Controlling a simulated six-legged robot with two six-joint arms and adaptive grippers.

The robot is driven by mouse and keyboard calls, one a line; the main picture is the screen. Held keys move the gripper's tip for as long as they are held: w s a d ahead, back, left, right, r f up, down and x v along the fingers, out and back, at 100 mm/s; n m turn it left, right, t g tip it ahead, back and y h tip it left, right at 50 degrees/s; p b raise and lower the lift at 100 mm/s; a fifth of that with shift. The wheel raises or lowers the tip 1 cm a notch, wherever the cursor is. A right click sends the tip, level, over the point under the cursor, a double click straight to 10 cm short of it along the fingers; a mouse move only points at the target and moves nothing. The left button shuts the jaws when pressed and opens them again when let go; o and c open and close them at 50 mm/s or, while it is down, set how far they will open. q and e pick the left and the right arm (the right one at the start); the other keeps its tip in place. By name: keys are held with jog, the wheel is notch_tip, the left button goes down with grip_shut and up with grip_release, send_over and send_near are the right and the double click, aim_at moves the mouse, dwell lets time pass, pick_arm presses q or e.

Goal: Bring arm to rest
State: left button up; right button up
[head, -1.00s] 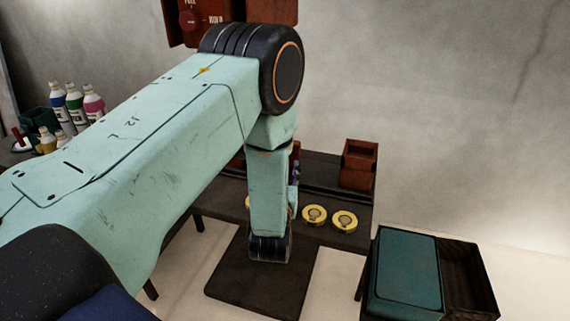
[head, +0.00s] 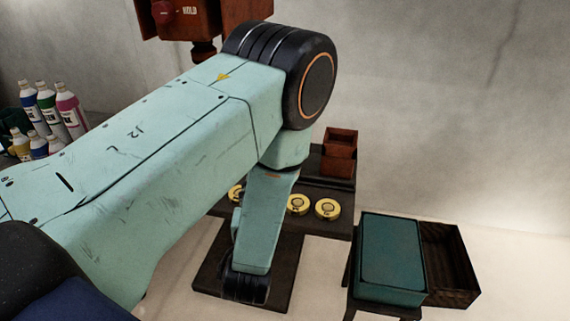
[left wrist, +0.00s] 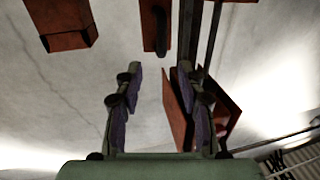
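My left arm (head: 170,150), mint green with a black elbow joint, comes in from the left in the head view. Its forearm hangs down past the elbow, leaning slightly left, and ends in a dark joint (head: 245,285). The left gripper itself does not show in the head view. In the left wrist view my left gripper (left wrist: 158,85) is open, its two fingers well apart with nothing between them. My right arm and right gripper show in neither view.
A low dark table with yellow discs (head: 327,207) and a red-brown box (head: 340,150) stands behind the forearm. A teal-topped box (head: 391,255) beside an open dark crate (head: 452,262) is at right. Bottles (head: 68,112) stand at left. A red-brown unit (head: 205,15) hangs above.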

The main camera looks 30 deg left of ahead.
pick_arm(q)
jog(key=shift+f, duration=0.1)
jog(key=s+d+f+m+g+h, duration=0.1)
jog(key=s+f+g+h, duration=0.1)
jog(key=s+f+g, duration=0.45)
jog(key=s+d+f+m+g+h, duration=0.15)
jog(key=s+f, duration=0.25)
jog(key=f, duration=0.6)
jog(key=s+d+f+g+h, duration=0.1)
jog(key=s+g, duration=0.1)
jog(key=s, duration=0.4)
jog(key=s+d+f+m+g+h, duration=0.1)
jog(key=s+f+g+h, duration=0.1)
jog(key=s, duration=0.5)
jog(key=s+d+f+m+g+h+b, duration=0.1)
jog(key=s+f+g, duration=0.1)
jog(key=s+g, duration=0.2)
jog(key=shift+s+d, duration=0.35)
jog(key=shift+s, duration=0.85)
jog(key=shift+w+f, duration=0.1)
jog(key=shift+a, duration=0.1)
